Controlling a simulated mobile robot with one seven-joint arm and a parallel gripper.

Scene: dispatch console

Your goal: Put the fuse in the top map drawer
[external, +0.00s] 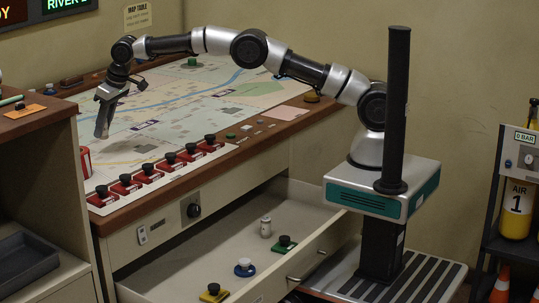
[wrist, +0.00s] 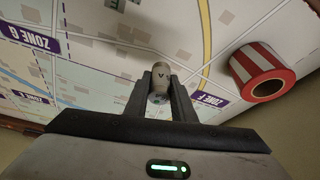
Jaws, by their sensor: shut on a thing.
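My gripper (external: 103,128) is over the left end of the map table in the external view, fingers pointing down. In the wrist view my gripper (wrist: 160,94) is shut on a small grey cylinder, the fuse (wrist: 160,75), with a dark letter on its side. The fuse cannot be made out clearly in the external view. The top map drawer (external: 322,236) is pulled open under the table, to the right of and below my gripper.
A row of several red blocks with black knobs (external: 153,172) lines the table's front edge. A wooden-topped cabinet (external: 35,115) stands at the left. The drawer has bare floor between its pieces.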

